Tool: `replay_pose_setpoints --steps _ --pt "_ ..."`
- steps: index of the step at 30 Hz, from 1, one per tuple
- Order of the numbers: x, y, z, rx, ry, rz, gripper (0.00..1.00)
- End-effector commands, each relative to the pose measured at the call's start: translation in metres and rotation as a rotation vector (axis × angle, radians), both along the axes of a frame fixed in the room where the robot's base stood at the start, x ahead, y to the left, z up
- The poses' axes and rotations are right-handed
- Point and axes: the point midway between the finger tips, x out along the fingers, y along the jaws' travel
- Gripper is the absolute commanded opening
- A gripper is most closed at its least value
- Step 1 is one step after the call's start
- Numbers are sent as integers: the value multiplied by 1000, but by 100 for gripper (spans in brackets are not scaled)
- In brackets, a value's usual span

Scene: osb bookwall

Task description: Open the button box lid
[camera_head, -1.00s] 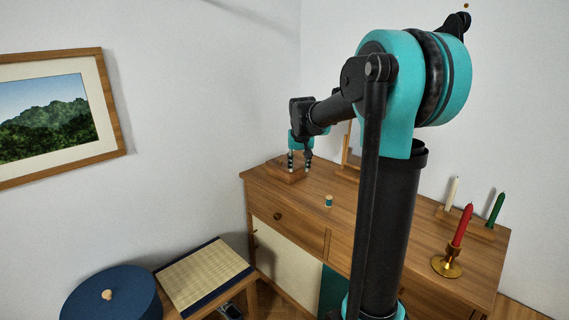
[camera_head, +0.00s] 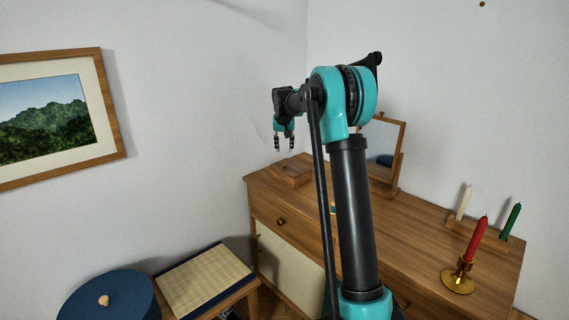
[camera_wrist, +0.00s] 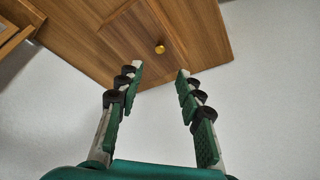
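The wooden box (camera_head: 291,176), which I take for the button box, sits on the far left corner of the dresser top. Its lid looks shut, though details are small. My gripper (camera_head: 284,147) hangs above the box, clear of it, with its fingers pointing down and apart. In the wrist view my gripper (camera_wrist: 160,80) is open with nothing between the fingers. A small round brass-coloured knob (camera_wrist: 160,47) shows ahead between the fingertips against wood; I cannot tell for sure that it is on the box lid.
The dresser (camera_head: 425,225) carries a tilting mirror (camera_head: 383,145), a red candle (camera_head: 477,240) in a brass holder and white and green candles. A small spool is mostly hidden behind my arm. A stool with a woven top (camera_head: 205,280) and a round blue thing (camera_head: 108,297) stand at lower left.

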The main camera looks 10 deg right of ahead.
Motion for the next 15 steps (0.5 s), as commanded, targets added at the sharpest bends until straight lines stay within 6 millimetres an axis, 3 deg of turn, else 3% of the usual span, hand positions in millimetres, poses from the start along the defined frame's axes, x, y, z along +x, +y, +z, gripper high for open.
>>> replay_pose_setpoints --steps 9,15 --pt "24 -4 -59 0 0 0 37" --pt "34 -5 -84 0 0 0 37"
